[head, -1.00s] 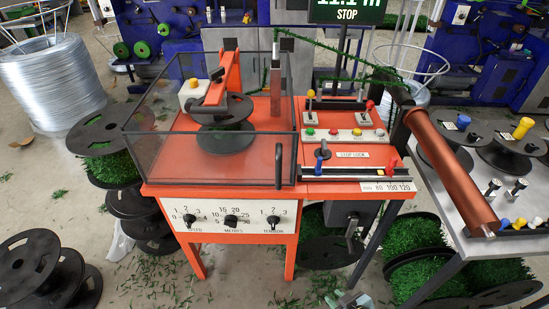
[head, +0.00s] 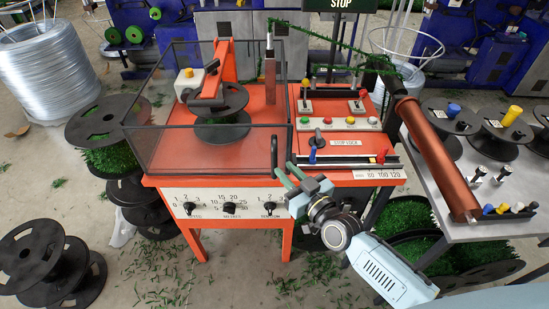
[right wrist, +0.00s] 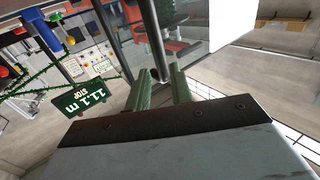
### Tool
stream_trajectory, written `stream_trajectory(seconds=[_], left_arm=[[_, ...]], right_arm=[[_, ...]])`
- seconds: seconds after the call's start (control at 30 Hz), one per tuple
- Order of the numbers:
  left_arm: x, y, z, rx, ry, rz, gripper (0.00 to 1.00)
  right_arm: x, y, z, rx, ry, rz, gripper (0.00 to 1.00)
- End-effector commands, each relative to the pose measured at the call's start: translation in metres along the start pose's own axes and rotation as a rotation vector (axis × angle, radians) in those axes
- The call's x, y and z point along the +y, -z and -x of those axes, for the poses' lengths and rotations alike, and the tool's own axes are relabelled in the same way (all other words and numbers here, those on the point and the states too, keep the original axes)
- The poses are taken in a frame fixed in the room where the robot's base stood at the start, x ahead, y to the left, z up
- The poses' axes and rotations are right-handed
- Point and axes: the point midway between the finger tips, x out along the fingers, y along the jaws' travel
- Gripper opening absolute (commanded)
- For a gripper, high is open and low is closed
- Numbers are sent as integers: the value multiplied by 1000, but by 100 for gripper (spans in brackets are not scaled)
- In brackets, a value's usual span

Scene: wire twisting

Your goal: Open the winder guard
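The winder guard (head: 210,152) is a clear box with dark edges, down over the orange winder bed and its black spool (head: 222,115). Its dark upright handle (head: 274,152) is at the front right corner. My right gripper (head: 285,168) is open at the lower part of this handle. In the right wrist view, the handle bar (right wrist: 155,40) runs down to between the two green fingers of the right gripper (right wrist: 160,76), with gaps visible. Whether a finger touches it I cannot tell. My left gripper is not in view.
Right of the guard is a panel with buttons (head: 327,121) and levers. A copper-coloured roller (head: 435,160) slopes beside it, near a grey table (head: 475,228) with spools. Dials (head: 229,208) line the front. Spools and a wire coil (head: 45,80) stand at left.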

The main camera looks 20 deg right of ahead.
Motion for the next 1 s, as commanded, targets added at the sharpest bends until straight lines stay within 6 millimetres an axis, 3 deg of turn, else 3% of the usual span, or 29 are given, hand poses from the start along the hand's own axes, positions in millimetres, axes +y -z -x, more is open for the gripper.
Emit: stream_trajectory(seconds=[0.2,0.4,0.73,0.9,1.0], left_arm=[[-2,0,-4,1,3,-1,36],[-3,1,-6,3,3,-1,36],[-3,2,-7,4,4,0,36],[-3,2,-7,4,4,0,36],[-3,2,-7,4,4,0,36]], right_arm=[[0,0,-41,0,1,-1,22],[0,-1,-59,-1,0,0,22],[0,0,-62,-2,0,0,22],[0,0,-62,-2,0,0,3],[0,0,-62,-2,0,0,0]])
